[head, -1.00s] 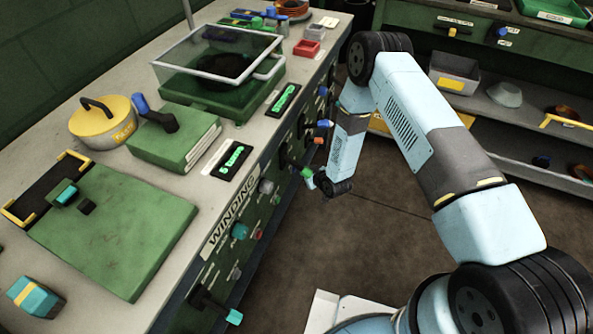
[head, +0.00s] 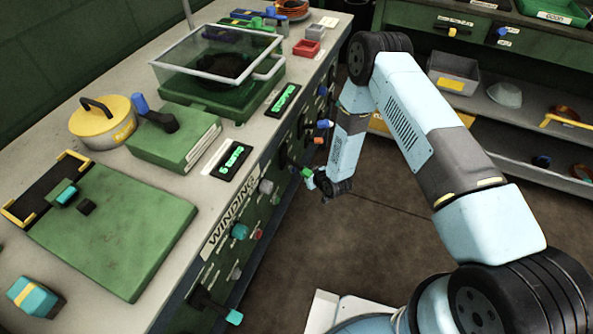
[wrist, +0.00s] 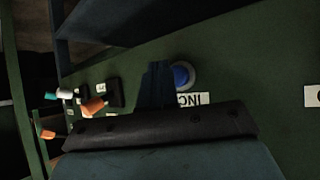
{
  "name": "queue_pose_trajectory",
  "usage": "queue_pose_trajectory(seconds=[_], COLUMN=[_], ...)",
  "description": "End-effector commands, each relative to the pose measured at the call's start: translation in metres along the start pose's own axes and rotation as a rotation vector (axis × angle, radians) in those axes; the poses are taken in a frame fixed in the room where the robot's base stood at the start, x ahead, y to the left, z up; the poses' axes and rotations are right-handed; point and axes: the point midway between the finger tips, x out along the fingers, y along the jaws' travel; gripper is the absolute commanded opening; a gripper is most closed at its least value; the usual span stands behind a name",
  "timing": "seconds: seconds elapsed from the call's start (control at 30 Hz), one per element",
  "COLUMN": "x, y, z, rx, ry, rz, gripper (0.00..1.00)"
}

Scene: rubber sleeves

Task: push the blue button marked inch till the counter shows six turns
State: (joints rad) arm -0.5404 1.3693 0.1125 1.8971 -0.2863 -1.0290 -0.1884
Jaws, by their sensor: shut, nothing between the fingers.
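The blue button (wrist: 182,76) sits in a pale round collar on the green panel in the wrist view. A white label reading upside down "INC", its end covered, is just below it (wrist: 190,99). My gripper (wrist: 158,66) is shut and empty, its dark fingertips beside the button's left edge; I cannot tell whether they touch it. In the head view my gripper is at the panel front below the bench top, and the button is hidden. The counter (head: 231,161) on the bench top shows green characters starting with 5.
A second green display (head: 283,100) is on the bench near the clear-lidded box (head: 215,62). Levers and knobs, such as a blue-tipped one (head: 323,124) and a teal one (head: 239,231), stick out of the panel near my arm. Open floor (head: 385,210) lies to the right.

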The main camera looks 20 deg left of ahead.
Motion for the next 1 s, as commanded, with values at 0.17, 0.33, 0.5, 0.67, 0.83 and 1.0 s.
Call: queue_pose_trajectory(seconds=[0.17, 0.33, 0.5, 0.67, 0.83, 1.0], x=[0.0, 0.0001, 0.0001, 0.0004, 0.0029, 0.0052], y=[-0.0001, -0.0002, -0.0002, -0.0005, -0.0028, -0.0047], z=[0.0, 0.0, 0.0, -0.0004, -0.0034, -0.0058], rx=[0.0, 0.0, 0.0, 0.0, -0.001, 0.0], ry=[0.0, 0.0, 0.0, 0.0, 0.001, 0.001], rz=[0.0, 0.0, 0.0, 0.0, -0.001, 0.0], gripper=[0.0, 0.0, 0.0, 0.0, 0.0, 0.0])
